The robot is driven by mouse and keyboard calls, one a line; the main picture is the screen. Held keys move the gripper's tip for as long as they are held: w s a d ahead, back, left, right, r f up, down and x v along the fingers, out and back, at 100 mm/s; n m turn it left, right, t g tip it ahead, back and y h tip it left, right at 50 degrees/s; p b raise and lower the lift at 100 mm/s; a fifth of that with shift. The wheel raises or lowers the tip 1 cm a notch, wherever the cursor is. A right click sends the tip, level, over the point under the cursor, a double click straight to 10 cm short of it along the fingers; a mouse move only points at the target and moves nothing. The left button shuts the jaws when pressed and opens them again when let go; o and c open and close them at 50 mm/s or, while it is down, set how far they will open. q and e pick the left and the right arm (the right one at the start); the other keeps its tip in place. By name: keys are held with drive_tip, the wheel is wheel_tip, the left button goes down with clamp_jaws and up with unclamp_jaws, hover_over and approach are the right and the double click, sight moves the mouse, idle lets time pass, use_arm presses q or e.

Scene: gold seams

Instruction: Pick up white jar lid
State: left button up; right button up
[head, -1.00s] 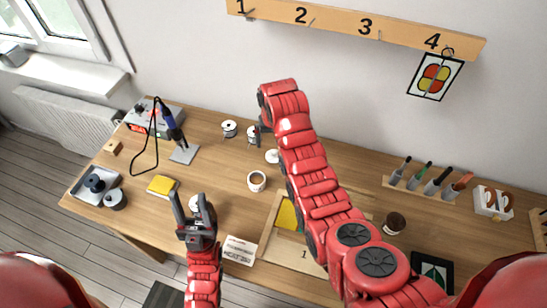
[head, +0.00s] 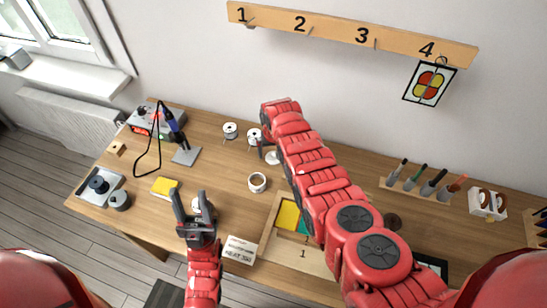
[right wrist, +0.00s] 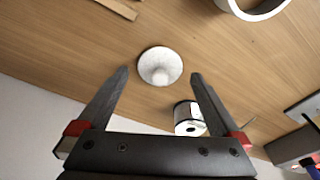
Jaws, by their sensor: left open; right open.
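The white jar lid (head: 272,157) lies on the wooden table, partly hidden by my right arm in the head view. In the right wrist view the lid (right wrist: 160,62) is a round white disc with a knob, lying between the lines of my fingertips. My right gripper (right wrist: 160,74) is open and empty, pointing towards the lid and apparently short of it. My left gripper (head: 189,198) is open and empty over the table's front left part.
A white jar (head: 257,182) stands in front of the lid; its rim (right wrist: 252,12) shows in the right wrist view. A wire spool (right wrist: 188,118) lies close to the lid. Another spool (head: 230,130) is further left. A wooden tray (head: 301,254) lies at the front.

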drive_tip(key=shift+w+f, duration=0.1)
drive_tip(key=shift+f, duration=0.55)
drive_tip(key=shift+c, duration=0.3)
drive_tip(key=c, duration=1.3)
drive_tip(key=shift+r, duration=0.25)
